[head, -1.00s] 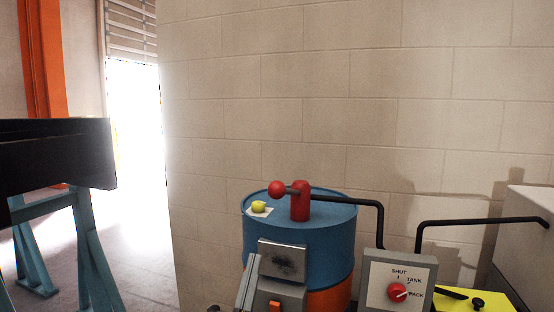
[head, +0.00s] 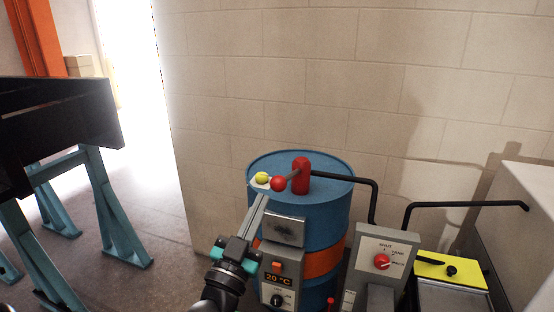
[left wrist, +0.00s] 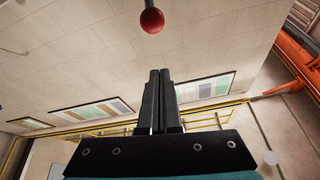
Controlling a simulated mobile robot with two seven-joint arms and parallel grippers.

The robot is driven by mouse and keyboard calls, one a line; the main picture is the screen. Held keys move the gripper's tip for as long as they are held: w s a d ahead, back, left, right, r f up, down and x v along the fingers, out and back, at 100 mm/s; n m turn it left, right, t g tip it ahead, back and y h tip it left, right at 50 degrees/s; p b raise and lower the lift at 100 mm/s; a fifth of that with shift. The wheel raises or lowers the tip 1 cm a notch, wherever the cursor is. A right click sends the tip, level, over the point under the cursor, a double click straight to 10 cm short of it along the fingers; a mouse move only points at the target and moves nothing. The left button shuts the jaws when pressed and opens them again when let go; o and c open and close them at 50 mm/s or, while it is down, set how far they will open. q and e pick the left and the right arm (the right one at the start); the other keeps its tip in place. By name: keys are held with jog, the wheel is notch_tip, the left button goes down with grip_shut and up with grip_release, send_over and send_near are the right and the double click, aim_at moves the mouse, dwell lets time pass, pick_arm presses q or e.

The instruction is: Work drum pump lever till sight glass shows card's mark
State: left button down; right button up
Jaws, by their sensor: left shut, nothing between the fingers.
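The pump is a red post (head: 300,176) on top of a blue drum (head: 322,166) with an orange band. Its lever ends in a red ball (head: 278,184) on the left. My left gripper (head: 263,199) is shut and empty, with its fingertips just below and left of the ball. In the left wrist view the shut fingers (left wrist: 160,75) point toward the red ball (left wrist: 152,20), with a gap seen between them. A yellow-green round item (head: 262,178) sits on a white patch on the drum top. I cannot make out the sight glass or its mark. My right gripper is out of view.
A grey box (head: 280,277) reading 20 °C stands before the drum. A selector box (head: 386,254) marked SHUT and TANK has a red knob (head: 382,262). A black pipe (head: 373,205) runs right. A yellow board (head: 450,269) lies at right. A black bench (head: 60,115) stands left.

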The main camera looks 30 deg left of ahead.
pick_arm(q)
jog(key=shift+s+d+r+h+p, duration=0.1)
jog(key=shift+d+r+h+p, duration=0.2)
jog(key=shift+r+p, duration=0.3)
jog(key=shift+r, duration=0.15)
notch_tip(320, 180, up, 4)
jog(key=p, duration=0.2)
send_over(276, 180)
jog(key=s+d, duration=0.1)
jog(key=d, duration=0.1)
jog(key=shift+m, duration=0.3)
jog(key=shift+a+f+b, duration=0.2)
jog(key=shift+f+b, duration=0.15)
jog(key=shift+f, duration=0.4)
jog(key=shift+a+f+b, duration=0.15)
jog(key=shift+f+b, duration=0.25)
jog(key=shift+f, duration=0.35)
jog(key=shift+a+f+b, duration=0.2)
jog(key=shift+f+b, duration=0.15)
jog(key=shift+f, duration=0.4)
